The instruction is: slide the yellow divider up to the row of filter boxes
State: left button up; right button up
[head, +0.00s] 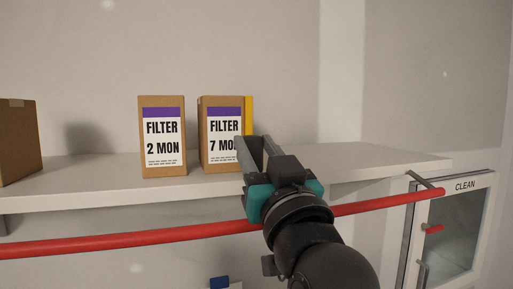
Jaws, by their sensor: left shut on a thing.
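The yellow divider (249,115) stands upright on the white shelf, seen as a narrow strip at the right side of the "FILTER 7 MON" box (217,133). Whether it touches that box I cannot tell. The "FILTER 2 MON" box (162,137) stands to the left, with a gap between the two boxes. My left gripper (252,142) is shut on the divider; its fingers hide the divider's lower part and the right edge of the 7 MON label. My right gripper is not in view.
A plain brown box (18,142) stands at the far left of the shelf (370,162). The shelf is clear to the right of my gripper. A red rail (120,240) runs below the shelf front. A cabinet marked "CLEAN" (465,185) is at the lower right.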

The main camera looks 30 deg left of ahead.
pick_arm(q)
grip_shut()
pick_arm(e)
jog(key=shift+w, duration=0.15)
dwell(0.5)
